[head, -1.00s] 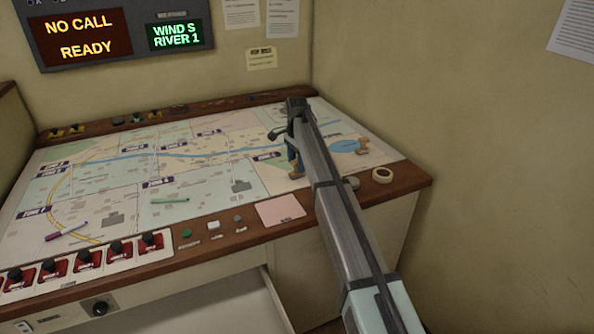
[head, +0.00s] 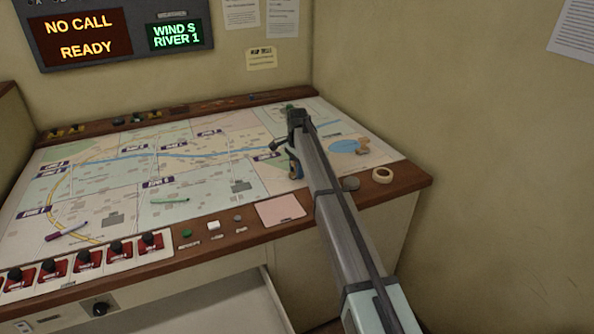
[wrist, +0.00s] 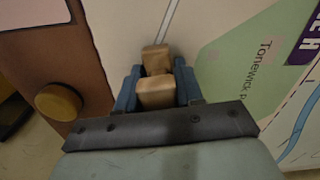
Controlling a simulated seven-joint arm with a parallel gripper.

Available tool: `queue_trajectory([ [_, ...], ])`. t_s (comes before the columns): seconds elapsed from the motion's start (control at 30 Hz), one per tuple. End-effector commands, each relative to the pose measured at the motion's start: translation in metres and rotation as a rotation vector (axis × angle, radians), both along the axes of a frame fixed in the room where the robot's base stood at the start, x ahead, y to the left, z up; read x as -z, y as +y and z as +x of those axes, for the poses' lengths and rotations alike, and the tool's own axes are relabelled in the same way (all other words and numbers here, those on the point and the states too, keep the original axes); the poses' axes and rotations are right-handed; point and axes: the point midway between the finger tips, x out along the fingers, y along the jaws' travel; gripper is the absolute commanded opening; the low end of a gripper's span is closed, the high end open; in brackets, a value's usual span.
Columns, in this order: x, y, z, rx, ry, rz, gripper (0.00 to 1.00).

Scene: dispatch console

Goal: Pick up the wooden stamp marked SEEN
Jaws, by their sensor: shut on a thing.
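My gripper (head: 295,171) is over the right part of the map, near its front edge. In the wrist view its blue fingers (wrist: 156,88) are shut on a light wooden piece (wrist: 156,95), which I take to be the stamp. Its marking does not show. Another small wooden thing (head: 362,151) lies on the map by the blue lake, to the right of my gripper.
A pink pad (head: 280,209) lies on the front edge. Pens (head: 170,200) lie on the map. Red switches (head: 88,258) line the front left. A drawer (head: 225,305) stands open below.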

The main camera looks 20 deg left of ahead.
Motion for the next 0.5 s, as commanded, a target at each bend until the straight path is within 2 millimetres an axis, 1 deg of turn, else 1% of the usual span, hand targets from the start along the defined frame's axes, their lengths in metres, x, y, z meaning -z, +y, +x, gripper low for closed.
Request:
queue_trajectory([
  [0.03, 0.0, 0.0, 0.0, 0.0, 0.0, 0.0, 0.14],
  [0.1, 0.0, 0.0, 0.0, 0.0, 0.0, 0.0, 0.07],
  [0.13, 0.0, 0.0, 0.0, 0.0, 0.0, 0.0, 0.06],
  [0.37, -0.002, 0.0, 0.0, 0.0, 0.0, 0.0, 0.06],
  [0.5, -0.013, 0.0, 0.001, 0.0, -0.001, 0.0, 0.06],
])
